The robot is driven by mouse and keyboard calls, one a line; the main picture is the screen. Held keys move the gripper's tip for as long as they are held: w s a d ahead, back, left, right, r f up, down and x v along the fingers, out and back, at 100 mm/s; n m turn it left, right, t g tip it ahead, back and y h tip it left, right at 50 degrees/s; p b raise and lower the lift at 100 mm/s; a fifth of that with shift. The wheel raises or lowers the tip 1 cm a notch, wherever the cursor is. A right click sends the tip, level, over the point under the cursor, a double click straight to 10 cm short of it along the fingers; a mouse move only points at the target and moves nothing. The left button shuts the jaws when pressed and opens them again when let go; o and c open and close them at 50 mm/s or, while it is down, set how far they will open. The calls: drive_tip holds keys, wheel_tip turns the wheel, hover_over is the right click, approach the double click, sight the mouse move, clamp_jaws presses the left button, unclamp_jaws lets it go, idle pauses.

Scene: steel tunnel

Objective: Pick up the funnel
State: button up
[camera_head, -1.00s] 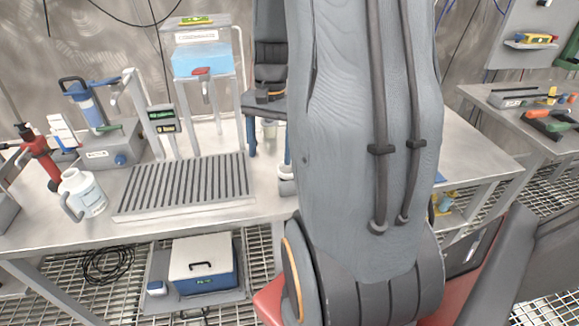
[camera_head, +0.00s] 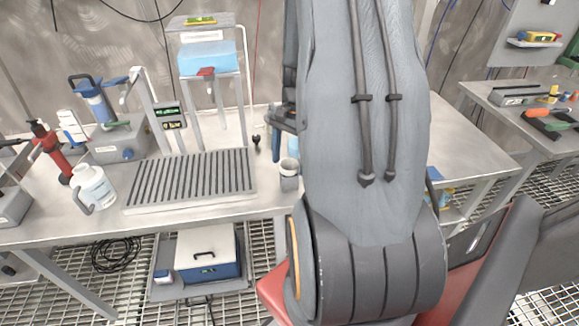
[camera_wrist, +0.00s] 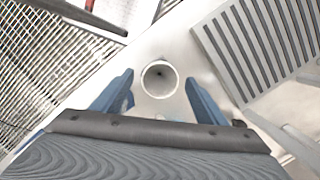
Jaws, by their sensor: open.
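The funnel (camera_wrist: 160,80) shows in the wrist view as a pale round rim around a small dark hole. In the head view it appears as a small grey-white cup-like piece (camera_head: 289,176), upright near the front edge of the steel bench, right of the slatted drain rack. My gripper (camera_wrist: 159,77) is open. Its two blue fingers are on either side of the funnel in the wrist view, with gaps to both. In the head view my gripper is mostly hidden behind my arm, with a blue finger (camera_head: 276,141) just above and behind the funnel.
The slatted rack (camera_head: 190,180) lies left of the funnel. A small black item (camera_head: 257,142) stands behind it. A white jug (camera_head: 93,187) and a red tool (camera_head: 52,155) are farther left. A stand with a blue tank (camera_head: 207,58) is at the back. The bench edge is close in front.

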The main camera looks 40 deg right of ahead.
sight(290, 163)
drive_tip(key=shift+f, duration=0.25)
drive_tip(key=shift+c, duration=0.3)
drive_tip(key=c, duration=1.1)
drive_tip(key=shift+r, duration=0.1)
wheel_tip(290, 163, up, 10)
drive_tip(key=shift+f+b, duration=0.1)
drive_tip(key=shift+b, duration=1)
